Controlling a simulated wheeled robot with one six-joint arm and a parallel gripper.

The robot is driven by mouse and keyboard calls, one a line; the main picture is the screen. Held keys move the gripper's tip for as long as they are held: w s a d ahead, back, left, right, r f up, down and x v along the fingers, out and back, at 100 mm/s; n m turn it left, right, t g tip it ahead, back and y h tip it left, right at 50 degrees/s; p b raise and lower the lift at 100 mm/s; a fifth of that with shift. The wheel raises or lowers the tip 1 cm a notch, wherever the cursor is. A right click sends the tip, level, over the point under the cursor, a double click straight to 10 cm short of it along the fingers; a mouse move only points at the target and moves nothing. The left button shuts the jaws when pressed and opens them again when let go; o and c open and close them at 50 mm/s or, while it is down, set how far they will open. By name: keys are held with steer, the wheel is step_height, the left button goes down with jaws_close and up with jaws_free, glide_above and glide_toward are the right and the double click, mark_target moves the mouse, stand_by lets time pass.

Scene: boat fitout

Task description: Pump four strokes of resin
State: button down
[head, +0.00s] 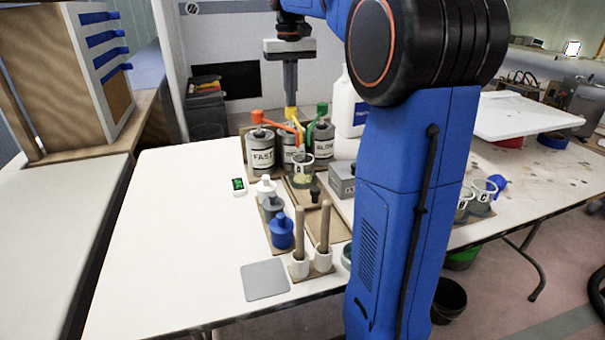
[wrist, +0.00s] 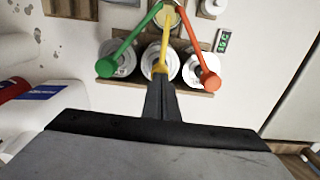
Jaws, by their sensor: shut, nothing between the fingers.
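Three grey cans with pumps stand in a row on a wooden holder. The left can (head: 262,157), labelled FAST, has a red-orange pump (head: 257,117). The middle can (head: 286,160) has a yellow pump (head: 292,115), and the right can (head: 320,150), labelled SLOW, has a green pump (head: 322,108). A clear cup (head: 302,172) stands in front, where the spouts converge; its rim shows in the wrist view (wrist: 170,17). My gripper (head: 290,103) is shut and empty, pointing down right over the yellow pump head (wrist: 160,68). I cannot tell whether the fingertips touch it.
A grey box (head: 342,180) and a white jug (head: 350,105) stand right of the cans. Blue and white bottles (head: 281,232), sticks in cups (head: 300,240) and a grey pad (head: 264,280) are in front. The table's left side is clear.

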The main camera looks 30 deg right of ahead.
steer(key=shift+f, duration=1.4)
steer(key=shift+r, duration=1.8)
steer(key=shift+f, duration=0.25)
